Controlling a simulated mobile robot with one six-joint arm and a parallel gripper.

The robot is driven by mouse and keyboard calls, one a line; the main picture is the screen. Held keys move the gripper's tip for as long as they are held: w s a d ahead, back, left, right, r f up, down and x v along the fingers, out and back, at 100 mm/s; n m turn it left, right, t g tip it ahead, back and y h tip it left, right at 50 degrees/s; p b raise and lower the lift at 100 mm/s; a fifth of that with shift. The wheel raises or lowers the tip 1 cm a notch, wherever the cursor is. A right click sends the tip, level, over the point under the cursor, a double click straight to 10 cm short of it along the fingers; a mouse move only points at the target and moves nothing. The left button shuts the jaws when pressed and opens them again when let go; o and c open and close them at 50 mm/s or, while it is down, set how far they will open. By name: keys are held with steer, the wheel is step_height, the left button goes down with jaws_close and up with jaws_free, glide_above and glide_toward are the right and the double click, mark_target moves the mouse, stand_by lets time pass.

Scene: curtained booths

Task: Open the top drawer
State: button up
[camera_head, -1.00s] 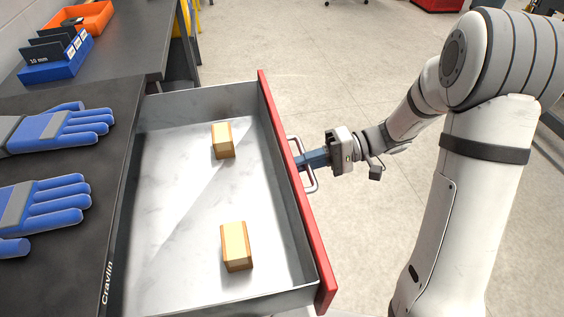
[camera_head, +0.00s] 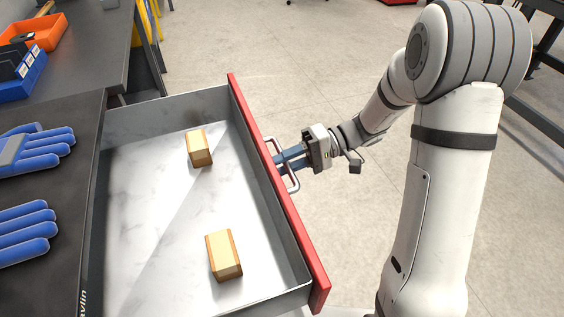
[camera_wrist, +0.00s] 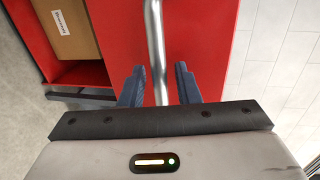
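The drawer (camera_head: 150,215) with a red front (camera_head: 275,190) is pulled far out of the dark workbench (camera_head: 80,180). Its metal bar handle (camera_head: 294,180) is on the outer face; it also shows as a vertical bar in the wrist view (camera_wrist: 155,45). My gripper (camera_head: 284,160) is at the handle. In the wrist view its two dark fingers (camera_wrist: 160,88) stand apart on either side of the bar, with a visible gap on both sides. Two wooden blocks, a farther one (camera_head: 199,148) and a nearer one (camera_head: 223,255), lie inside the drawer.
Blue gloves (camera_head: 25,235) lie on the bench top. Orange (camera_head: 40,32) and blue (camera_head: 22,80) bins stand at the back left. A cardboard box (camera_wrist: 68,28) in a red-edged compartment shows in the wrist view.

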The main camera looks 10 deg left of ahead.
steer(key=v, duration=0.7)
steer(key=shift+w+d+p, duration=0.2)
steer(key=shift+d+p, duration=0.15)
